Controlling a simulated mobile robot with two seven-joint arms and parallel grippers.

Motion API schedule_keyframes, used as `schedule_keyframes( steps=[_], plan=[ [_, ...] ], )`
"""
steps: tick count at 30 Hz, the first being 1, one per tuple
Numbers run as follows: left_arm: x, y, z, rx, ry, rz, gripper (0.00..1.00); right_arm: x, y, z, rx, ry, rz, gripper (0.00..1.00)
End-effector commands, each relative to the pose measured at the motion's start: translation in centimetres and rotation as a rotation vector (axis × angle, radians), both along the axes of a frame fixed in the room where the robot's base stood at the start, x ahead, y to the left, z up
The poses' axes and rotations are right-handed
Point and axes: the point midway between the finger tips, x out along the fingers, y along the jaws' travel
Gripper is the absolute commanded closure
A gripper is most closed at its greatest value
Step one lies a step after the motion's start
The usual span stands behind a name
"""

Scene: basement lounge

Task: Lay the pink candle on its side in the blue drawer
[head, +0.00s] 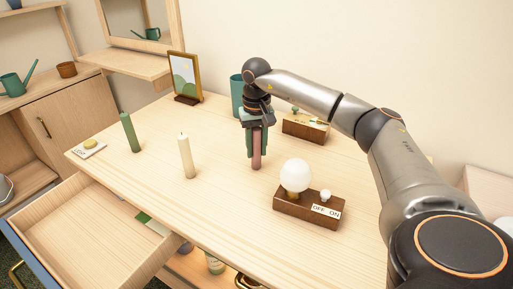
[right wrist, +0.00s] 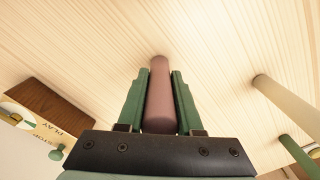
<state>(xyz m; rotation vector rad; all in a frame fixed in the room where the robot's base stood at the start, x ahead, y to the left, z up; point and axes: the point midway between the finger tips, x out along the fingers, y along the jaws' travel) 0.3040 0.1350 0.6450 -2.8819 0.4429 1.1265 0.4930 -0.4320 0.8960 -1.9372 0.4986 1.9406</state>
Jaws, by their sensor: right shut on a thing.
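The pink candle (head: 257,160) is upright over the middle of the wooden table. My right gripper (head: 257,142) points down and is shut on it. In the right wrist view the candle (right wrist: 160,95) sits between the green fingers of my right gripper (right wrist: 160,100). I cannot tell whether its lower end touches the tabletop. The blue drawer (head: 85,222) stands pulled out at the lower left, with its blue front edge at the left and a pale wooden inside. A small green and white thing lies at its right end. My left gripper is out of view.
A cream candle (head: 187,158) and a green candle (head: 130,133) stand on the table (head: 225,205) left of my gripper. A lamp on a brown switch block (head: 308,208) is to the right. A picture frame (head: 185,78) and a teal cup (head: 237,95) stand behind.

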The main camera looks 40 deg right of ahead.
Motion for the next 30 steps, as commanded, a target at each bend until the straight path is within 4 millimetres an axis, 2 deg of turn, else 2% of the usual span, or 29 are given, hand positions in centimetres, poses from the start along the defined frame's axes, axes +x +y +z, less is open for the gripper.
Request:
schedule_keyframes(
  steps=[8, 9, 16, 25, 30],
  plan=[
    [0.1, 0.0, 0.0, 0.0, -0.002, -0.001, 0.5, 0.0, 0.0, -0.2, 0.0, -0.001, -0.001, 1.0],
    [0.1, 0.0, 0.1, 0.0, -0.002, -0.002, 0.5, 0.0, 0.0, -0.2, 0.0, -0.001, -0.001, 0.63],
    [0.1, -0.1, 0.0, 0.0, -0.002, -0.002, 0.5, 0.0, 0.0, -0.1, 0.0, -0.001, -0.001, 0.37],
    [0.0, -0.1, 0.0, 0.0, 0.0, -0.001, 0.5, 0.0, 0.0, 0.1, 0.0, -0.001, 0.0, 0.35],
    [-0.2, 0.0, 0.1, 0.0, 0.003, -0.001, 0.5, 0.1, 0.0, 2.2, 0.0, -0.004, -0.001, 0.35]
  ],
)
